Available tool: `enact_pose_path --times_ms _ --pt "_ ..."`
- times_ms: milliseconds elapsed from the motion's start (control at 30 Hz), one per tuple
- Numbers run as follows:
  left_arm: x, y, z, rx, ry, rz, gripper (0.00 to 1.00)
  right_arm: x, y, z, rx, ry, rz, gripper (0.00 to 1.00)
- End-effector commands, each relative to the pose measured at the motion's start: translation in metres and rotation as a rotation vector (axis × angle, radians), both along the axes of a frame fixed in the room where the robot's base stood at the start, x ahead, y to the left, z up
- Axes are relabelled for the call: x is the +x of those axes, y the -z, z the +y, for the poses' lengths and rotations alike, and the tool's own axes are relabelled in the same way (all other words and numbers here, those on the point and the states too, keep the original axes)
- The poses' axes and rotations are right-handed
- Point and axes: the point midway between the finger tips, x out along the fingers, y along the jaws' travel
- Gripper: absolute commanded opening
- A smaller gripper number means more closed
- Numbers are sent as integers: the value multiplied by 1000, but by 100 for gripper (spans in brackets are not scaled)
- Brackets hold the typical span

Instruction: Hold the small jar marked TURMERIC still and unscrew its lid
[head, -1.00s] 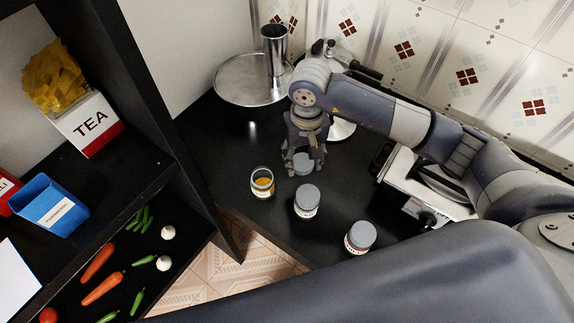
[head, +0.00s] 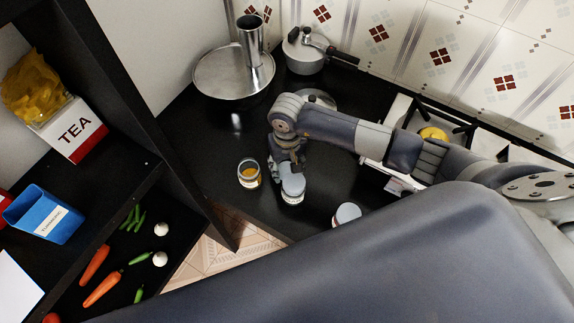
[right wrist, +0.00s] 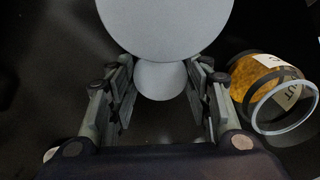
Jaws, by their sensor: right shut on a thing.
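In the right wrist view, a small grey round lid (right wrist: 160,82) lies between the fingers of my right gripper (right wrist: 161,95), which is shut on it. A bigger grey lid of a nearer jar (right wrist: 165,25) partly covers it. The jar under the small lid is hidden, and I cannot read the word TURMERIC on it. In the head view my right gripper (head: 287,163) is down at the counter, just behind a lidded jar (head: 292,188), and hides the small jar. My left gripper is not in view.
An open glass jar of orange-brown contents (head: 249,175) stands left of the gripper. Another lidded jar (head: 347,214) stands to the right. A metal tray (head: 220,90) and a pot (head: 306,52) are behind. A dark shelf with a TEA box (head: 75,130) is at left.

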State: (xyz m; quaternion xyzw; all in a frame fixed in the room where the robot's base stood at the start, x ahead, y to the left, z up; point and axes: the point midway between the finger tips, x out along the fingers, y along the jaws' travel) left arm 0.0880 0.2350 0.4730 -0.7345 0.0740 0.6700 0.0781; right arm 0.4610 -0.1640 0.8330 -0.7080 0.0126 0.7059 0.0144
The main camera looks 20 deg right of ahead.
Motion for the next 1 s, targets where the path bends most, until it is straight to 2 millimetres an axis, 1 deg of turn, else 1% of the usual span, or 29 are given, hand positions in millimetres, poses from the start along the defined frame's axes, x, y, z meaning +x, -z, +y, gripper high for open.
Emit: enact_pose_path --times_ms 133,167,200,233,267,567,700,733,867,1000 --pt "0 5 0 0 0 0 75 0 4 0 -1 0 -1 17" --pt "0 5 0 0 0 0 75 0 3 0 -1 0 -1 48" --pt "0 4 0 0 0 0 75 0 2 0 0 0 -1 57" --pt "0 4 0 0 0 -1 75 0 2 0 -1 1 -1 64" --pt "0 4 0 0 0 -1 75 0 2 0 0 1 -1 66" --pt "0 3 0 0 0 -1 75 0 2 0 0 0 0 66" --pt "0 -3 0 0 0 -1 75 0 -3 0 1 0 1 66" --pt "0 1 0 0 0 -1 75 1 -5 0 1 0 -3 66" --pt "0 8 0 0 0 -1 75 2 -28 -1 0 -2 -7 66" --pt "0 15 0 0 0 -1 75 2 -60 -1 0 -2 -8 66"
